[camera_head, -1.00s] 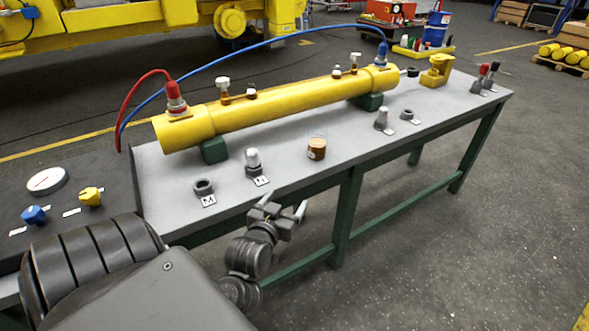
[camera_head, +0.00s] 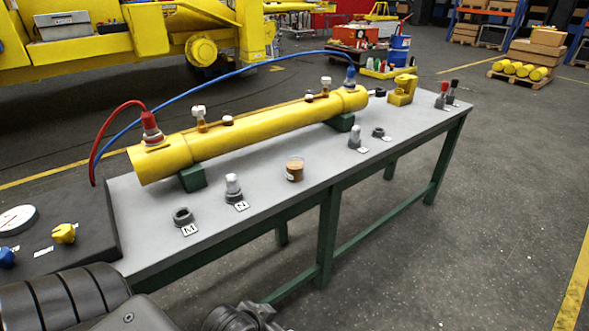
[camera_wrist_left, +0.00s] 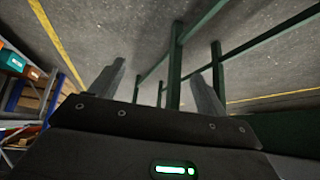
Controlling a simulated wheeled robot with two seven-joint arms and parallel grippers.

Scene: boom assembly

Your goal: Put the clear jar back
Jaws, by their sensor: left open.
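The clear jar (camera_head: 295,168) stands upright on the grey bench top, in front of the yellow cylinder, with brown contents in it. Nothing holds it. My left gripper (camera_head: 270,318) is only partly in the head view at the bottom edge, below and in front of the bench, well apart from the jar. In the left wrist view its two fingers (camera_wrist_left: 155,85) are spread with nothing between them; floor and green bench legs show beyond. My right gripper is in neither view.
The bench (camera_head: 260,200) carries the yellow cylinder (camera_head: 250,130) with red and blue hoses. A ring by label M (camera_head: 183,216) and a white-topped fitting by label N (camera_head: 233,188) stand left of the jar. Another fitting (camera_head: 355,137) and ring (camera_head: 378,132) stand right.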

